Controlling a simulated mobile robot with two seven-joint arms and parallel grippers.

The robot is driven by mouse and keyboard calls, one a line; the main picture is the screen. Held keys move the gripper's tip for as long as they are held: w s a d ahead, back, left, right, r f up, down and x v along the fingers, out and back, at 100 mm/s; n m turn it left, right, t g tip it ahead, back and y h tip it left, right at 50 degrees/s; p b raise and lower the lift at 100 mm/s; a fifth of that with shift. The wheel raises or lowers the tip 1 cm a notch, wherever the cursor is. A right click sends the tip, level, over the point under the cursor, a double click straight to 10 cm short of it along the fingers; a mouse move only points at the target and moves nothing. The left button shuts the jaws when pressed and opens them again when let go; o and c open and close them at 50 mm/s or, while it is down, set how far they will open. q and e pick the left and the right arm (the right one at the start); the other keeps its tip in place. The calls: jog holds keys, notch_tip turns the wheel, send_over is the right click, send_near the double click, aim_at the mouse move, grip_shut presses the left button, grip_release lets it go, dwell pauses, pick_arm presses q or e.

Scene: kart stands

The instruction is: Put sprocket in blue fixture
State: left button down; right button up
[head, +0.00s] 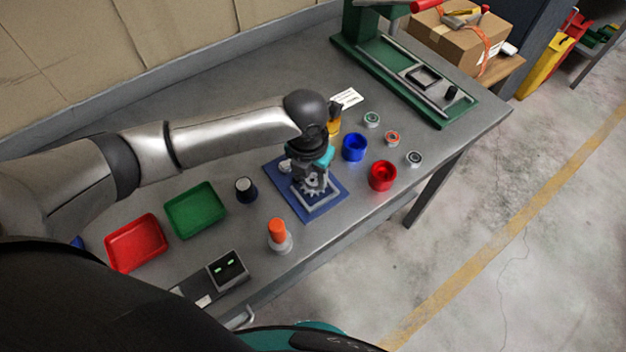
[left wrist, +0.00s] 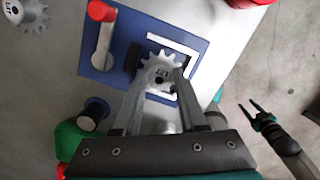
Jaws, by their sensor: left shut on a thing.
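The grey toothed sprocket (head: 314,187) is held between the fingers of my left gripper (head: 315,177), over the blue fixture (head: 331,205). In the left wrist view the sprocket (left wrist: 158,74) sits between the fingertips, inside the corner of the fixture's pale raised frame (left wrist: 188,42). I cannot tell whether it touches the fixture. A lever with a red tip (left wrist: 102,14) stands on the blue plate (left wrist: 125,28). My right gripper (left wrist: 249,111) hangs over the floor with its fingers apart, empty. A second sprocket (left wrist: 27,12) lies at the top left there.
A blue bowl (head: 354,148) and a red bowl (head: 382,177) stand right of the fixture, near several small ring parts. Green (head: 195,210) and red (head: 136,243) trays lie left. An orange-topped post (head: 278,236) stands near the front edge. A green press (head: 395,70) is behind.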

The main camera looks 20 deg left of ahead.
aim_at(310, 190)
pick_arm(q)
jog(key=shift+f, duration=1.05)
jog(key=shift+f, duration=0.1)
jog(key=c, duration=0.7)
grip_release()
jog(key=shift+c, duration=0.2)
notch_tip(310, 190, up, 12)
jog(key=s+p, duration=0.1)
jog(key=shift+s+a+p, duration=0.15)
jog(key=shift+s+p, duration=0.05)
jog(key=shift+p, duration=0.1)
